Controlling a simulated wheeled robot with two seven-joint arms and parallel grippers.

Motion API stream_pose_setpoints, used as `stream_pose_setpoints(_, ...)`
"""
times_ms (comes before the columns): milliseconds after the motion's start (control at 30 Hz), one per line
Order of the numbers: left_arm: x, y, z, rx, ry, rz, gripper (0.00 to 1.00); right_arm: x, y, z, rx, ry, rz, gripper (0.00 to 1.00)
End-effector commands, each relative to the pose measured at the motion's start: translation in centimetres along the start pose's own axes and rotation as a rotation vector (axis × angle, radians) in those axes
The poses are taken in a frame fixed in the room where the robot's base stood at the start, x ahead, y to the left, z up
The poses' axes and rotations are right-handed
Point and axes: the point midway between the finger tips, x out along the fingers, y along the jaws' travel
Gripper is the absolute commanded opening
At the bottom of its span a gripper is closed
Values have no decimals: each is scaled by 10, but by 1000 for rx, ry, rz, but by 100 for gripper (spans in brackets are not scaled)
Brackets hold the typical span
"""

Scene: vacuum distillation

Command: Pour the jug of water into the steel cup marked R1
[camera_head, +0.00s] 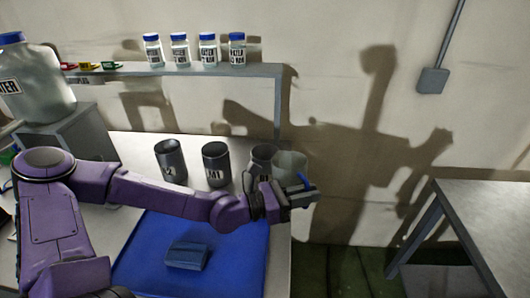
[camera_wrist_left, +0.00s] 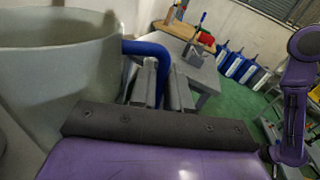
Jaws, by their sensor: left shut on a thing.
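My left gripper (camera_head: 300,192) is shut on the blue handle of a pale translucent jug (camera_head: 289,164). In the left wrist view the jug (camera_wrist_left: 60,75) fills the left side and its blue handle (camera_wrist_left: 152,50) runs between the fingers (camera_wrist_left: 163,85). The jug looks about upright; its contents cannot be made out. A dark steel cup (camera_head: 261,158) stands just left of the jug, partly hidden by the jug and my wrist; its label is not readable in full. Two more dark cups stand further left, a middle one (camera_head: 216,163) and a left one (camera_head: 171,160) whose label ends in 2.
A shelf (camera_head: 260,70) above the table carries several blue-capped bottles (camera_head: 208,48). A large water container (camera_head: 35,85) stands at left. A blue mat (camera_head: 150,240) with a blue block (camera_head: 187,255) lies in front. Another table (camera_head: 490,210) stands apart at right.

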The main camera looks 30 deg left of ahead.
Motion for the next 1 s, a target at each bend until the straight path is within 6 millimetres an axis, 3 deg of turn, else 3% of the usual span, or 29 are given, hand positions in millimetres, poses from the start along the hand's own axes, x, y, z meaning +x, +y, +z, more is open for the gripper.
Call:
stream_pose_setpoints(300,2,-8,-5,153,29,0,0,-11,1,-4,0,0,0,43)
stream_pose_setpoints(900,4,-21,79,156,29,1,0,-85,8,-35,0,0,0,43)
stream_pose_setpoints(1000,4,-21,82,155,29,1,0,-88,8,-36,0,0,0,43)
